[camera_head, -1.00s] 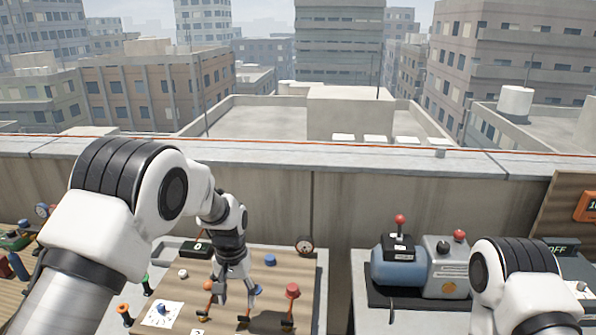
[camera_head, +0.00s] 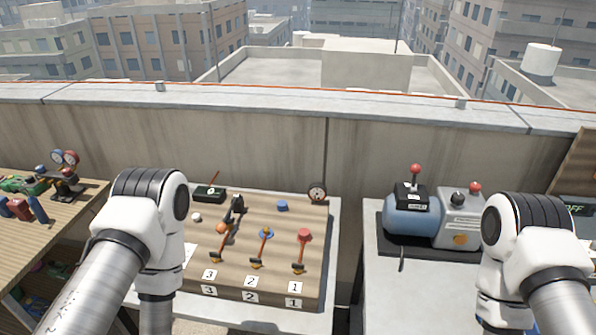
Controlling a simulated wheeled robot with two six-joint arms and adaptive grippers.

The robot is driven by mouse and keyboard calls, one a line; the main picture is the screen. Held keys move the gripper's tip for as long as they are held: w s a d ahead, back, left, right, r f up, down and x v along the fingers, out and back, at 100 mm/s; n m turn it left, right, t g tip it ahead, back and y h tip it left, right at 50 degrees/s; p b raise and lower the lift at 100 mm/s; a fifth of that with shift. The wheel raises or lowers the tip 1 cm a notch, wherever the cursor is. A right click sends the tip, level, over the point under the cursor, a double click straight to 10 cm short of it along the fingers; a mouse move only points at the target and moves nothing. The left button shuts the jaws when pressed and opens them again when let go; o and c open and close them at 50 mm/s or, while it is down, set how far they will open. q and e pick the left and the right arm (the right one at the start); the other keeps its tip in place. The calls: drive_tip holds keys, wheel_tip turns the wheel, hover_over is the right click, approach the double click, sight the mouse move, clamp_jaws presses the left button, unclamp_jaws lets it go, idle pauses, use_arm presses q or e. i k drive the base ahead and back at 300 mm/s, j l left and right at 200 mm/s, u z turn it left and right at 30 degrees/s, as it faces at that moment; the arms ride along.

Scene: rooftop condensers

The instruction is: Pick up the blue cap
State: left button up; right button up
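A small blue cap (camera_head: 282,206) sits on the wooden board (camera_head: 308,213), toward its back and right of the middle. A second blue piece, a round disc (camera_head: 266,233), is on the middle lever, nearer the front. My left arm comes in from the lower left and bends down at the board's left side; its gripper is not in view. My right arm is at the lower right, apart from the board; its gripper is not in view either. Nothing covers the blue cap.
A red cap (camera_head: 304,235) tops the right lever. A black piece (camera_head: 237,205) stands by the orange knob (camera_head: 222,228). A gauge (camera_head: 317,191) and a dark box (camera_head: 209,193) are at the back. A blue-tank pump unit (camera_head: 412,214) stands on the right table. A wall runs behind.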

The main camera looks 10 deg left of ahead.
sight(282, 205)
drive_tip(key=i+j+z, duration=0.1)
drive_tip(key=j+z, duration=0.8)
drive_tip(key=i+j, duration=0.05)
